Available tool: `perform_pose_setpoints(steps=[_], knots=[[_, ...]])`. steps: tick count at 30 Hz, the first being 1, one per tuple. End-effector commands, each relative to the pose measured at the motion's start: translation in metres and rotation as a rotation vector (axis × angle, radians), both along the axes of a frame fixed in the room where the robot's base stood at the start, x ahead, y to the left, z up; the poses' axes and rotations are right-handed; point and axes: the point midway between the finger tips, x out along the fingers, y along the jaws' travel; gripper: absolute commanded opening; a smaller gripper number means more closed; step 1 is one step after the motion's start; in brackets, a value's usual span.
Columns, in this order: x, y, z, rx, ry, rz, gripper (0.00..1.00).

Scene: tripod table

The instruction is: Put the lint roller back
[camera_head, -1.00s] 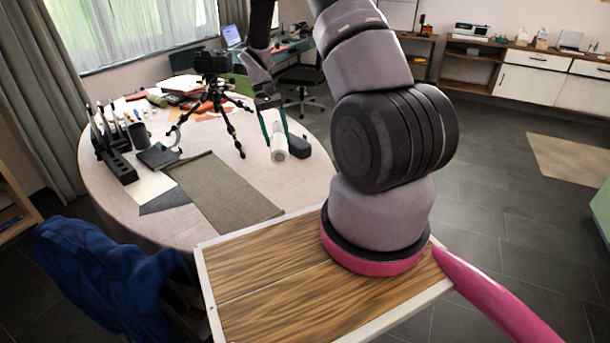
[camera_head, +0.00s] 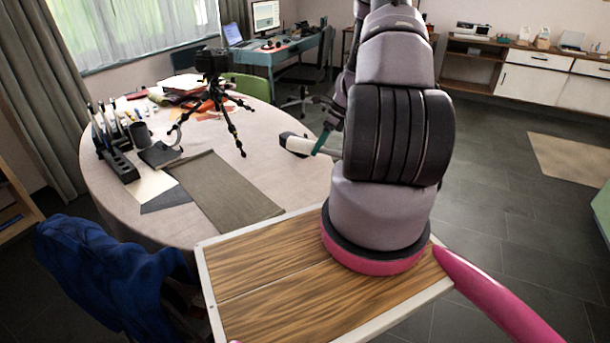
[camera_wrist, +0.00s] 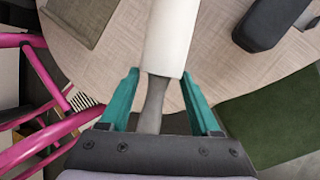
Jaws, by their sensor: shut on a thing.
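The lint roller has a white cylinder (camera_head: 299,146) and a grey handle (camera_wrist: 151,108).
A black tripod (camera_head: 215,95) stands mid-table. A grey-brown mat (camera_head: 225,190) lies at the front, mostly bare. A dark holder with upright tools (camera_head: 115,155), a mug (camera_head: 140,134) and a phone-like stand (camera_head: 160,154) are at the left. A green chair (camera_head: 250,86) stands behind.

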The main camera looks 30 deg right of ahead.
Motion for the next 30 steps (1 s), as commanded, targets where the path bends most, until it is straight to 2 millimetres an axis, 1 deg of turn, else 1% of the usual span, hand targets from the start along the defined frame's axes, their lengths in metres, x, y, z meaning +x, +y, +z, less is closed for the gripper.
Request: perform_pose_setpoints(steps=[7,9,14,21,23,30], knots=[[-0.001,-0.002,-0.043,0.004,0.003,-0.025,0.0],[-0.001,-0.001,-0.052,0.003,0.002,-0.025,0.0],[0.0,-0.002,-0.062,0.002,0.001,-0.023,0.0],[-0.001,-0.001,-0.096,0.003,0.003,-0.023,0.0],[0.0,-0.002,-0.099,0.001,0.001,-0.022,0.0],[0.0,-0.002,-0.099,0.001,0.0,-0.021,0.0]])
